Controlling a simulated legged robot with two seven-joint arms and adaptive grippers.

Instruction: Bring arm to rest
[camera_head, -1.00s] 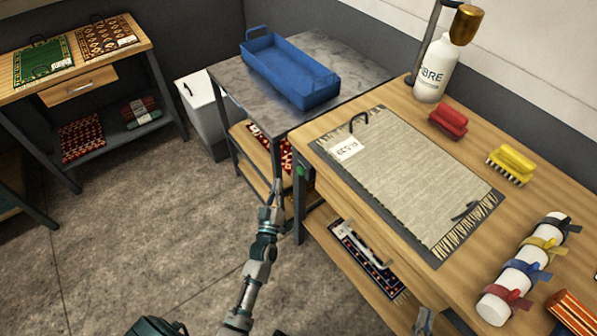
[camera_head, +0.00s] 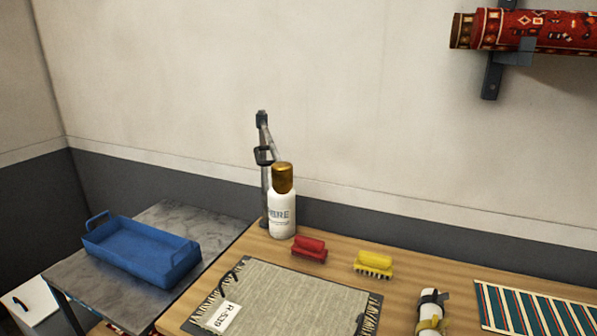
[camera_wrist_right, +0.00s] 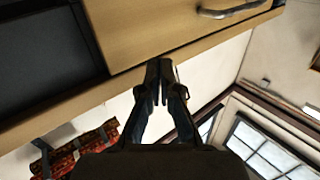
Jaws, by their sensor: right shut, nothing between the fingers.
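My right gripper (camera_wrist_right: 160,82) shows in the right wrist view. Its two dark fingers are together with nothing between them. It is beside a wooden front with a metal handle (camera_wrist_right: 234,10); I cannot tell whether it touches the wood. Neither of my arms shows in the head view now, so my left gripper is out of view.
The wooden bench holds a grey rug sample (camera_head: 285,300) with a tag, a white bottle (camera_head: 282,212), a red brush (camera_head: 309,249) and a yellow brush (camera_head: 373,264). A blue tray (camera_head: 142,250) sits on the grey table (camera_head: 190,222). A rolled red rug (camera_head: 540,30) hangs on the wall.

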